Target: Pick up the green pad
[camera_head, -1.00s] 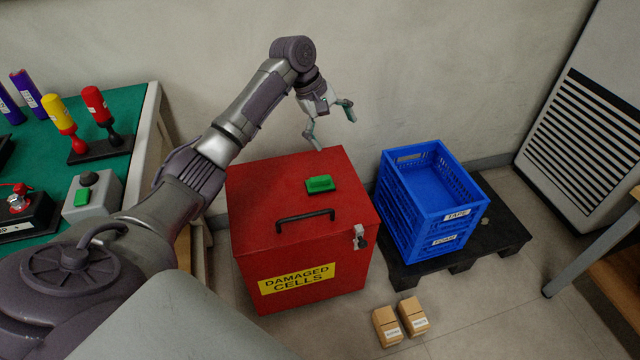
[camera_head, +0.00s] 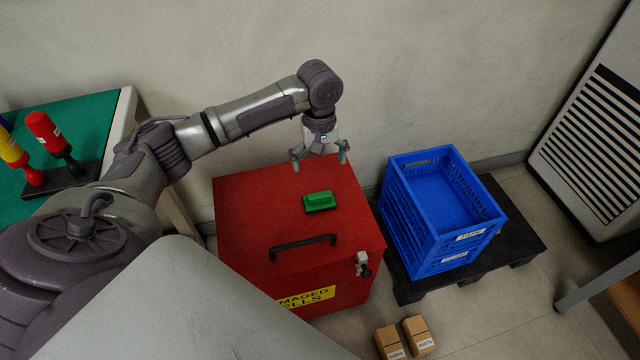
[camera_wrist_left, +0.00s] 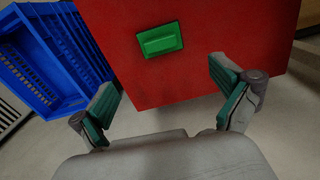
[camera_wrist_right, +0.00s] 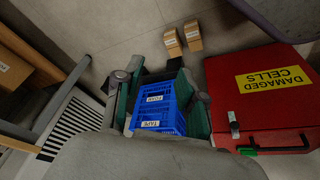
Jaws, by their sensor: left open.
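The green pad (camera_head: 319,201) lies on the lid of the red box (camera_head: 245,215), behind the box's black handle. My left gripper (camera_head: 320,164) is open and empty above the back part of the lid, pointing down, behind the pad and apart from it. In the left wrist view the pad (camera_wrist_left: 160,40) lies ahead of the open fingers (camera_wrist_left: 166,103), roughly midway between them. My right gripper (camera_wrist_right: 159,103) shows in the right wrist view with its fingers spread and nothing between them; its camera sees the red box (camera_wrist_right: 262,110) at the right.
Blue stacked crates (camera_head: 428,225) stand on a black pallet (camera_head: 518,236) right of the box. Two small cartons (camera_head: 404,338) are on the floor in front. A green-topped table (camera_head: 85,115) with red and yellow tools is at the left. A wall is close behind.

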